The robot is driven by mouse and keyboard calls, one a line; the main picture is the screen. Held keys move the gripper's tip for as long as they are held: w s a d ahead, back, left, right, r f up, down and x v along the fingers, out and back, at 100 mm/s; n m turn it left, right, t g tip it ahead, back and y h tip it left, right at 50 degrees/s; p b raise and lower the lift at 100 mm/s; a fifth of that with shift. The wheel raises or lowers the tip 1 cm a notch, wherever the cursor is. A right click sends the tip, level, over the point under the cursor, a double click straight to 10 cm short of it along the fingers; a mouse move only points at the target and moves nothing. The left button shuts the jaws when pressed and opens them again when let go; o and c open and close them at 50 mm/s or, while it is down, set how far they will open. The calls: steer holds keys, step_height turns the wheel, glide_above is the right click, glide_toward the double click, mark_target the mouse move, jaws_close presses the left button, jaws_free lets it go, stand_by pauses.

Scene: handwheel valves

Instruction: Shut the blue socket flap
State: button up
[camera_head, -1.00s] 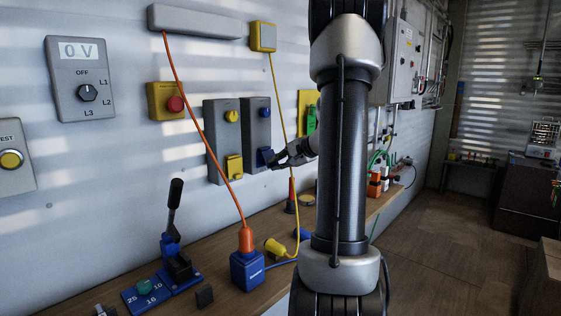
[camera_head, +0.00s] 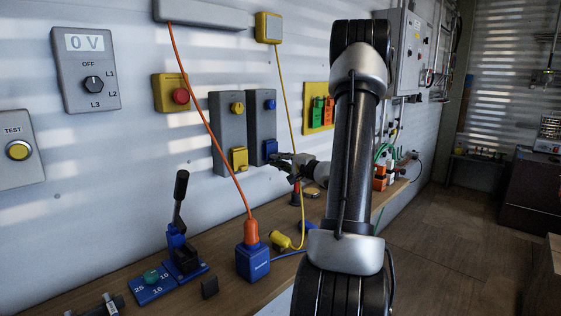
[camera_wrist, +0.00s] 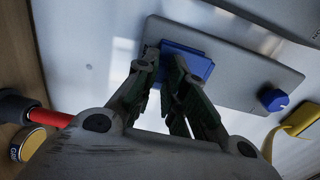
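The blue socket flap (camera_head: 270,148) is at the lower end of the right-hand grey socket box (camera_head: 262,120), below a blue knob (camera_head: 270,104). In the head view it looks close to flat against the box. In the wrist view the flap (camera_wrist: 197,65) lies just beyond my fingertips, partly hidden by them. My gripper (camera_head: 277,160) is just below and right of the flap. Its fingertips (camera_wrist: 164,62) stand a little apart with nothing visible held between them. I cannot tell whether a finger touches the flap.
A matching box with a yellow flap (camera_head: 239,158) stands directly left. A yellow cable (camera_head: 284,95) and an orange cable (camera_head: 200,105) hang nearby. The workbench (camera_head: 215,305) below carries a blue lever device (camera_head: 181,255), a blue plug box (camera_head: 252,262) and a yellow connector (camera_head: 279,240).

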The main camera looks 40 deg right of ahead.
steer(key=o, duration=0.4)
steer(key=shift+o, duration=0.2)
steer(key=s+d, duration=0.1)
steer(key=s, duration=1.1)
steer(key=shift+d, duration=0.25)
steer(key=shift+w, duration=0.1)
